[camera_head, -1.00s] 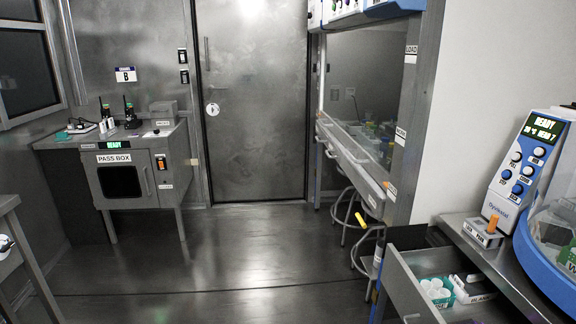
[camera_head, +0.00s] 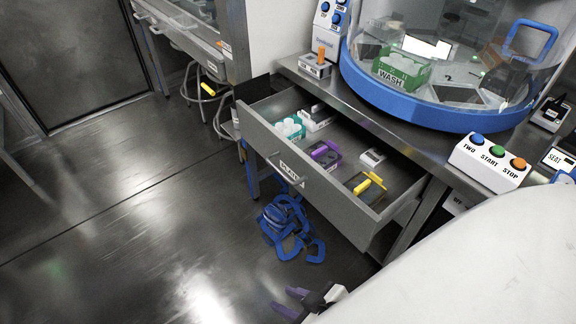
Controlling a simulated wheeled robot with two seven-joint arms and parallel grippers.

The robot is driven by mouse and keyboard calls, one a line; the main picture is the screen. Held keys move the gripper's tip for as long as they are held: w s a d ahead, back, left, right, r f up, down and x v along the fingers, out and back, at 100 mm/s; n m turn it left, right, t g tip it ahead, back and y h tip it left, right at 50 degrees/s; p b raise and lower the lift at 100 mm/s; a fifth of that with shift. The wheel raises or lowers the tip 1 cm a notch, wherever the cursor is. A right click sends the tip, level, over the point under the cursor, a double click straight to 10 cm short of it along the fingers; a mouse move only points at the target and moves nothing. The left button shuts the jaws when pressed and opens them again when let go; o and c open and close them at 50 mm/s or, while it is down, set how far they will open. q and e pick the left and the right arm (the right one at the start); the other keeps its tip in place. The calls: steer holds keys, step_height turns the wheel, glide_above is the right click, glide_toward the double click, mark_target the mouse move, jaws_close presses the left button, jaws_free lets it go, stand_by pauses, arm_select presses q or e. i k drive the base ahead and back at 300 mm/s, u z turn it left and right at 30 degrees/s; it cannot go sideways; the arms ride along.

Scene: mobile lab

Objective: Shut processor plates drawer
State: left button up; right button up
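The plates drawer (camera_head: 325,194) is pulled open below the processor bench, right of centre in the head view. Its grey front carries a white label and a bar handle. Inside lie a teal rack of white tubes (camera_head: 289,128), a purple item (camera_head: 325,153), a yellow-handled item (camera_head: 370,184) and small white boxes. My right gripper (camera_head: 291,302) is at the bottom edge, low in front of the drawer and apart from it. Its two purple fingers are spread with nothing seen between them. My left gripper is not in view.
The processor (camera_head: 430,108) with a clear dome and blue rim stands on the bench above the drawer. A button box (camera_head: 490,162) sits at the bench edge. A blue strapped bundle (camera_head: 287,226) lies on the floor below the drawer front. The floor to the left is clear.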

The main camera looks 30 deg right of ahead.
mark_target(403, 179)
steer(key=z, duration=1.7)
